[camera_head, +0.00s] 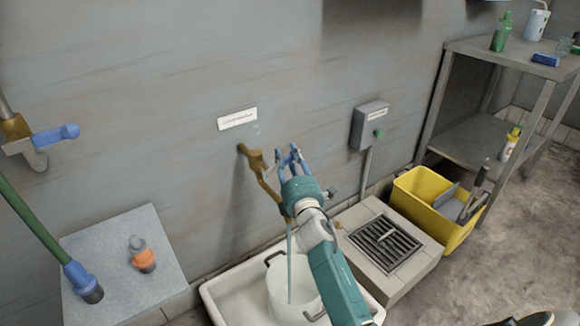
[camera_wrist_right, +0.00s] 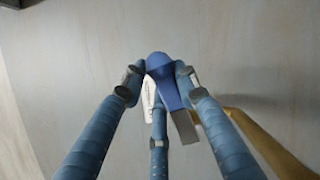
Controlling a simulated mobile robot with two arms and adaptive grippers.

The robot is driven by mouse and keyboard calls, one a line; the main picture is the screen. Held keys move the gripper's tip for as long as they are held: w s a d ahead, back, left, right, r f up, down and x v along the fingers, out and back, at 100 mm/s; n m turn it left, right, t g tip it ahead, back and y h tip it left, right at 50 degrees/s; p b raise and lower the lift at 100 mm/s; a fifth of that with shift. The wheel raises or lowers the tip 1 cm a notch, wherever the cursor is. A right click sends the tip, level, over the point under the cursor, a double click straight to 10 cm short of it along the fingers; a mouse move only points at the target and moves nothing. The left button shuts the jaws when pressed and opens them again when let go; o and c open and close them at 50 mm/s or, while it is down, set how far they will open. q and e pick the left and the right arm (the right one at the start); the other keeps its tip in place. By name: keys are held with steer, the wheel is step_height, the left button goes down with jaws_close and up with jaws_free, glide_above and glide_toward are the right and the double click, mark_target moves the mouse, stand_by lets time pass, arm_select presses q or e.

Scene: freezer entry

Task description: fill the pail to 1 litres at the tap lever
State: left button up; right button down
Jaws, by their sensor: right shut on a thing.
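The brass tap (camera_head: 268,188) sticks out from the grey wall under a small white label. My right gripper (camera_head: 290,158) is at the tap, its blue fingers shut on the blue tap lever. The lever (camera_wrist_right: 172,88) sits between the fingers in the right wrist view, with the brass pipe (camera_wrist_right: 262,140) at the right. A thin pale-blue stream runs down from the tap into the white pail (camera_head: 285,300). The pail stands upright in the white basin (camera_head: 222,296). My forearm covers part of the pail, and its water level cannot be read. My left gripper is not in view.
A floor drain grate (camera_head: 386,246) and yellow bucket (camera_head: 416,196) are to the right. A metal shelf (camera_head: 480,135) stands beyond.

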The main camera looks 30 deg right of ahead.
steer(key=shift+a+r+n+t+y+b, duration=0.25)
steer(key=shift+a+n+t+y+b, duration=0.15)
steer(key=shift+a+n+b, duration=0.4)
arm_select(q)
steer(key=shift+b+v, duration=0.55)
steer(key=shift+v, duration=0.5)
arm_select(e)
steer(key=shift+a+r+n+t, duration=0.15)
steer(key=shift+r+n+t, duration=0.2)
steer(key=shift+n, duration=0.55)
steer(key=shift+r, duration=0.1)
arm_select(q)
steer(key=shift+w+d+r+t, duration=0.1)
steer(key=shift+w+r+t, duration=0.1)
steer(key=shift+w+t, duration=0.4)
arm_select(e)
steer(key=c, duration=1.4)
jaws_free()
steer(key=shift+a, duration=0.1)
steer(key=shift+o, duration=0.3)
steer(key=shift+s, duration=0.1)
